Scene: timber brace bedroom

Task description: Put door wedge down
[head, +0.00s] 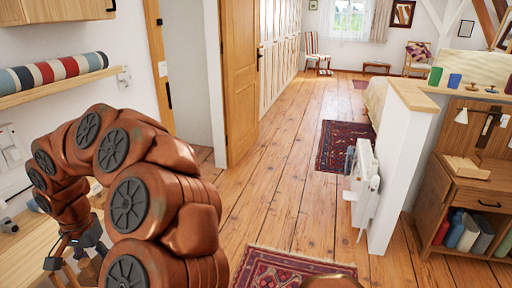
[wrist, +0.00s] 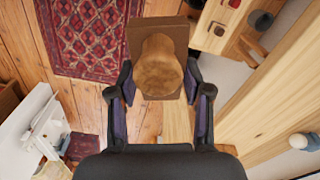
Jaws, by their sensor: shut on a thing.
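The door wedge (wrist: 136,38) appears to be the brown block with a rounded wooden knob between my fingertips in the wrist view. My gripper (wrist: 160,82) is shut on the knob, one dark finger on each side. The block lies beyond the knob, and its underside is hidden. In the head view my gripper (head: 75,248) is at the lower left, beside the light wooden worktop. The held thing cannot be made out clearly there. I cannot tell whether the block touches a surface.
A light wooden surface (wrist: 275,95) runs along the right of the wrist view. A patterned red rug (wrist: 82,35) lies on the plank floor. In the head view a wall shelf (head: 55,90) carries a striped roll.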

